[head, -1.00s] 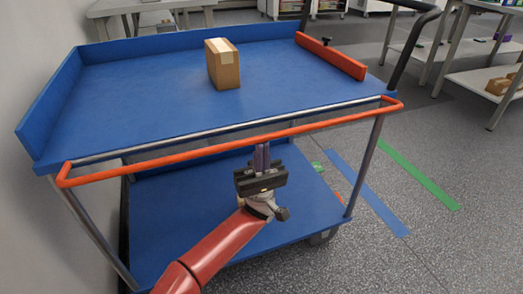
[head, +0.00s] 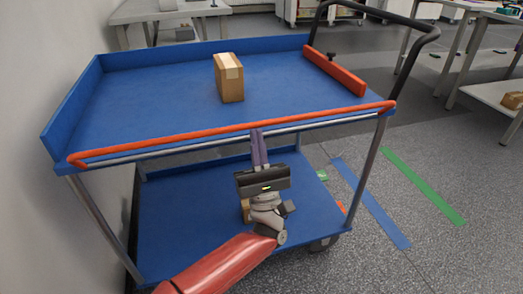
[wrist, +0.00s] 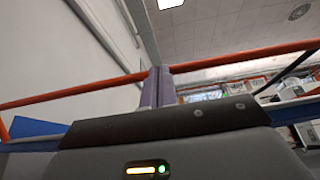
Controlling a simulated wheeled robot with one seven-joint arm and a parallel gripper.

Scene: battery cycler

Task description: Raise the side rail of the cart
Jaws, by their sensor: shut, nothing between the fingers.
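The blue cart (head: 130,115) stands in front of me. Its orange side rail (head: 190,136) runs along the near edge, just above a silver bar (head: 325,122), in the head view. My gripper (head: 258,134) is shut and empty, with its fingers pointing up on the near side of the cart. The fingertips overlap the rail at about its middle; whether they touch it is hard to tell. In the wrist view, the rail (wrist: 235,58) crosses at the tips of the closed fingers (wrist: 158,75), which hide a short stretch of it.
A cardboard box (head: 231,88) stands on the top deck. A red bar with a black knob (head: 334,73) lies along the right end, near the black handle (head: 418,36). The lower shelf (head: 185,235) is below my gripper. A wall (head: 40,60) is close on the left.

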